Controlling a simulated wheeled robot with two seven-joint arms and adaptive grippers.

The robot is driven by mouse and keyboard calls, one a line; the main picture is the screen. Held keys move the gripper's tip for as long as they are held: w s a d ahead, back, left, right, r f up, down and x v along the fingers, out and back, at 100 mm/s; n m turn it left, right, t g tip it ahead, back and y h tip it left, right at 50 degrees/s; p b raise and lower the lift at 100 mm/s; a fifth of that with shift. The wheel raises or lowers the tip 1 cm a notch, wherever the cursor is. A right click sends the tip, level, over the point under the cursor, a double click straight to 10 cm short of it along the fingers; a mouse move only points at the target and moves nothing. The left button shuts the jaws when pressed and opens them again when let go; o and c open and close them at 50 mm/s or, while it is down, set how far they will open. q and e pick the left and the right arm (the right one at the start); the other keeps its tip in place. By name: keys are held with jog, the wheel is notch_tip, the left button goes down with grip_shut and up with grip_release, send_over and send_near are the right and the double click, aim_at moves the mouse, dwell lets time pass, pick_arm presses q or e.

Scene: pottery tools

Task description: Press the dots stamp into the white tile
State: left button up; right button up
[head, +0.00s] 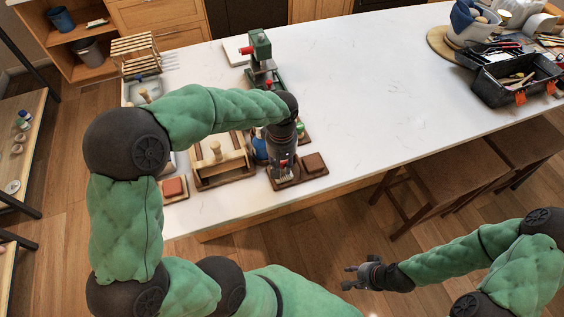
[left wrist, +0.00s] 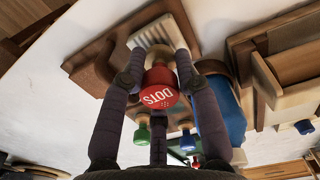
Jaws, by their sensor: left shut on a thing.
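The dots stamp (left wrist: 160,88), with a red knob lettered DOTS and a pale wooden body, is between the fingers of my left gripper (left wrist: 160,85). The gripper is shut on it. In the head view my left gripper (head: 282,168) points down over a wooden board (head: 288,184) at the table's front edge. The white tile (left wrist: 155,32) lies on this board, right at the stamp's far end. Whether the stamp touches the tile is hidden. My right gripper (head: 362,273) is empty and open, off the table at the lower right.
A brown block (head: 313,162) sits on the board's right side. A wooden rack (head: 222,165) stands to the left, with a red block on a board (head: 174,188) beyond it. Green and blue knobbed stamps (left wrist: 142,135) are close by. The table's middle is clear.

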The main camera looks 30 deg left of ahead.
pick_arm(q)
jog(key=shift+s+f+b, duration=0.1)
jog(key=shift+f+b, duration=0.3)
jog(key=shift+f, duration=0.25)
pick_arm(e)
jog(key=shift+f, duration=0.4)
dwell(0.4)
pick_arm(q)
jog(key=shift+r+p, duration=2.25)
jog(key=shift+r, duration=0.8)
pick_arm(e)
jog(key=shift+r, duration=2.25)
